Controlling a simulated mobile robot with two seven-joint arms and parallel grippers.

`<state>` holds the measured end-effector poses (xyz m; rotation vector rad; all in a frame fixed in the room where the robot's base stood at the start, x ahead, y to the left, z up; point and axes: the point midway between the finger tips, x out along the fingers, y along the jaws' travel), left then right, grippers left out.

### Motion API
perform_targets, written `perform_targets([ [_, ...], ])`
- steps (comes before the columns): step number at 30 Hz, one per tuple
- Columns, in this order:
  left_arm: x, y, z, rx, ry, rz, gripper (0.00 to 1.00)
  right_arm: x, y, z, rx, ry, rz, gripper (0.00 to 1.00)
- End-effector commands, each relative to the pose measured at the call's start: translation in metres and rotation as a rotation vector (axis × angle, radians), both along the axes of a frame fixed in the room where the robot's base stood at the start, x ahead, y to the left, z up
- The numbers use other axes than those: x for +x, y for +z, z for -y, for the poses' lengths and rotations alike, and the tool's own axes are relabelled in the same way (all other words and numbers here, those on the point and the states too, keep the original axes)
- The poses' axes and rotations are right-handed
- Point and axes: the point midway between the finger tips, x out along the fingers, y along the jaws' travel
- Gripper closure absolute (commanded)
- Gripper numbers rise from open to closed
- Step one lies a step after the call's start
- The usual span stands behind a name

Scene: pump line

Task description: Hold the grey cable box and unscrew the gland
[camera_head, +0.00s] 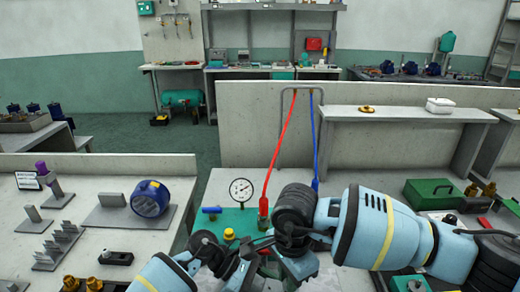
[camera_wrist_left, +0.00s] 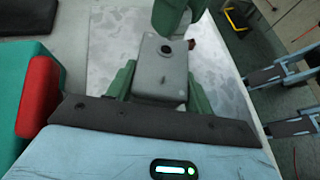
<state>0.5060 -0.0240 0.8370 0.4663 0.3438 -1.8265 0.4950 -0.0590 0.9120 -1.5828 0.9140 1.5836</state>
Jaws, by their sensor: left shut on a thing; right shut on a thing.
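The grey cable box (camera_wrist_left: 160,75) shows in the left wrist view, with a dark round hole in its upper face. My left gripper (camera_wrist_left: 160,88) is shut on it, one green finger along each side. A green part (camera_wrist_left: 172,15), which looks like my right gripper's finger, covers the far end of the box, so the gland is hidden there. In the head view my right gripper (camera_head: 266,246) is low in the middle, close to the left wrist, and appears shut on the gland. The box is hidden in the head view by my arms.
A pressure gauge (camera_head: 241,190) and a red hose (camera_head: 278,160) stand just behind the grippers. A blue motor (camera_head: 149,198) sits on the left bench. A green case (camera_head: 432,193) lies on the right bench. A low grey wall (camera_head: 235,130) closes the back.

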Motion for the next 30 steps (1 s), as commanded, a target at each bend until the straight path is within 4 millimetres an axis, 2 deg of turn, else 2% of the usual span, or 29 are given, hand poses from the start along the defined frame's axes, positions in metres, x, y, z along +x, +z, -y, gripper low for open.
perform_targets([
  [19, 0.0, 0.0, 0.0, 0.0, 0.0, 0.0, 0.61, 0.0, 0.028, 0.0, 0.0, 0.0, 0.001, 1.0],
  [28, 0.0, 0.0, 0.0, 0.0, 0.0, 0.0, 0.61, 0.0, 0.03, 0.0, -0.001, 0.0, 0.0, 1.0],
  [29, 0.0, 0.0, 0.0, 0.0, 0.0, 0.0, 0.46, 0.0, 0.03, 0.0, -0.001, 0.0, 0.0, 1.0],
  [30, 0.0, 0.0, 0.0, 0.0, 0.0, 0.0, 0.41, 0.0, 0.03, 0.0, -0.001, 0.0, 0.0, 1.0],
])
